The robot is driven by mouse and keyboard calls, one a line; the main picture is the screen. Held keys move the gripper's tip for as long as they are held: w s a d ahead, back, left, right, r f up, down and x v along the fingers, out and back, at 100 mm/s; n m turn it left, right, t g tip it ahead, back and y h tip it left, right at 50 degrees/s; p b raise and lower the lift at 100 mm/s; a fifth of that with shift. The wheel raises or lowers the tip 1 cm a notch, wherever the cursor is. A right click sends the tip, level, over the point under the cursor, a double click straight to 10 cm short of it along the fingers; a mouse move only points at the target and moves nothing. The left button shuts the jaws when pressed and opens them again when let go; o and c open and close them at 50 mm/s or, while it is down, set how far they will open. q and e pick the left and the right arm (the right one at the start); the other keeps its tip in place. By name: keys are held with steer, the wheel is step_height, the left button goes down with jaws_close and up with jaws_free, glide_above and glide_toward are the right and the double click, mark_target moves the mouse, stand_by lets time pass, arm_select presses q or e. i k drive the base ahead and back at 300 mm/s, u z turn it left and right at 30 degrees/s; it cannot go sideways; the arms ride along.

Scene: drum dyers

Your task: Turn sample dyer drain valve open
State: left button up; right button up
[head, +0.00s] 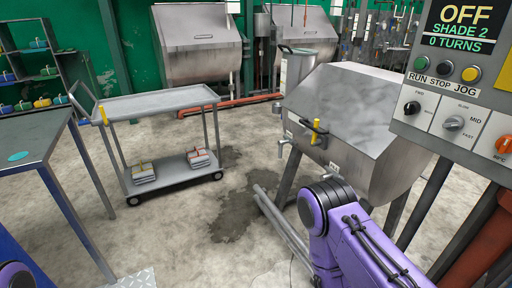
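The sample dyer (350,115) is a grey steel drum with a sloped front, standing on legs at centre right. A yellow upright lever (316,132) sits on its left front side, beside a dark curved handle. A short pipe spout (283,147) sticks out lower left of the lever. I cannot tell for sure which of these fittings is the drain valve. A purple link of my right arm covers the floor in front of the dyer. Only a bit of my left arm shows at the bottom left corner. Neither gripper is in view.
A control panel (455,90) at the right reads OFF, SHADE 2, 0 TURNS. A grey cart (155,104) with bundles on its lower shelf stands left of the dyer. A table (30,140) is at the left. Pipes lie by the dyer's legs. The floor between cart and dyer is clear, with a wet-looking patch.

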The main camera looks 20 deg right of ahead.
mark_target(281, 143)
steer(key=z, duration=0.15)
steer(key=i, duration=0.85)
steer(key=z, duration=0.45)
